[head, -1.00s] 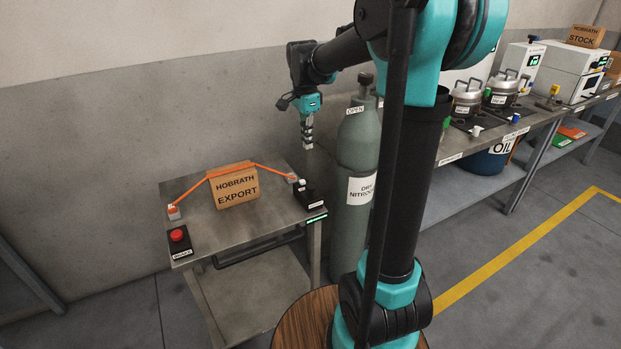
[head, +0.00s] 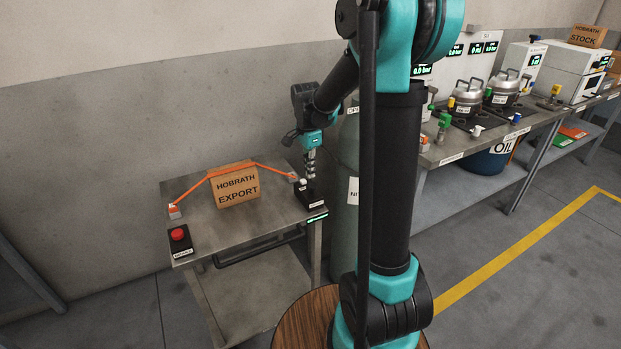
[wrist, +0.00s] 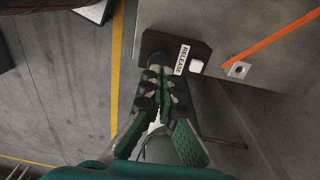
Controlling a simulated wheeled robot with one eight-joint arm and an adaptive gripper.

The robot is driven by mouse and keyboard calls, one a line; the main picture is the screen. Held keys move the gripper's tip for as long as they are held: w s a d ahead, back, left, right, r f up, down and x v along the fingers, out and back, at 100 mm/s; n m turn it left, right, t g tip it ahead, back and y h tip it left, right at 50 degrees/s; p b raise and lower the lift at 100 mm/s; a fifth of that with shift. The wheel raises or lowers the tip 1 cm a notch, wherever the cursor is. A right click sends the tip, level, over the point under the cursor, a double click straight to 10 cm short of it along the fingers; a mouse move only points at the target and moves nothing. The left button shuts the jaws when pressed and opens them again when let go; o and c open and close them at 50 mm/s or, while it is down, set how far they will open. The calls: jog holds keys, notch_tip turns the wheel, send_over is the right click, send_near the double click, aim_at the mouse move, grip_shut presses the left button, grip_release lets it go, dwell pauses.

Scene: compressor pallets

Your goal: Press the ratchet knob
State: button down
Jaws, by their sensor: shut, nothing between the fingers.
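The ratchet is a small black box (head: 312,196) at the right end of the steel cart's top. A pale knob (head: 302,182) shows beside it, near the right end of the orange strap (head: 270,172). In the wrist view the black box (wrist: 172,42) carries a RELEASE label (wrist: 182,59), with a white knob-like block (wrist: 197,66) at its edge. My gripper (head: 310,178) points down just above the box, shut and empty. In the wrist view its fingertips (wrist: 160,72) cover part of the box; whether they touch it I cannot tell.
A cardboard HOBRATH EXPORT box (head: 236,190) sits under the strap. A red button (head: 178,234) on a black base is at the cart's front left. A green-grey cylinder (head: 346,215) stands close to the cart's right side, with a long bench (head: 480,138) beyond.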

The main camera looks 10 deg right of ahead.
aim_at(311, 185)
jog(key=shift+d+f, duration=0.1)
jog(key=shift+f, duration=1.4)
jog(key=shift+f, duration=1.2)
jog(key=shift+r, duration=0.3)
notch_tip(311, 185, up, 14)
jog(key=shift+a+f, duration=0.25)
jog(key=shift+a, duration=0.1)
jog(key=shift+f, duration=0.1)
